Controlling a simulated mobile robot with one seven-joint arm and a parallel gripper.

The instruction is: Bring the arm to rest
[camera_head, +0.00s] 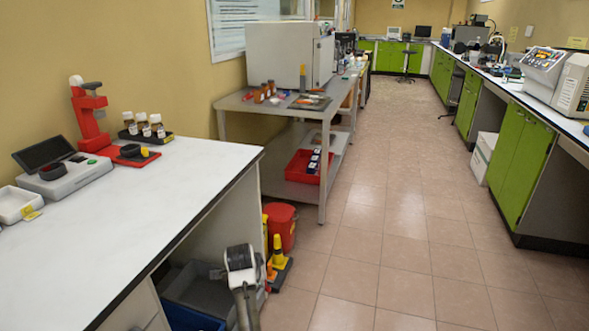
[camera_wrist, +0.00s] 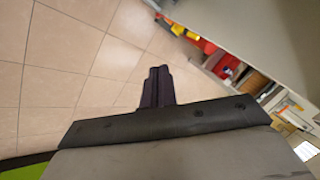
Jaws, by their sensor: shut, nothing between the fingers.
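My gripper (camera_wrist: 158,76) shows in the wrist view. Its two dark fingers are together, with nothing between them, and tiled floor (camera_wrist: 60,65) lies beyond them. In the head view, part of my arm (camera_head: 241,265) stands at the bottom, just right of the white bench's edge. My fingers cannot be made out in the head view.
The white bench (camera_head: 120,215) at left holds a red stand (camera_head: 90,115) and brown bottles (camera_head: 141,122). A grey table (camera_head: 240,102) stands behind. The aisle floor (camera_head: 400,220) is clear.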

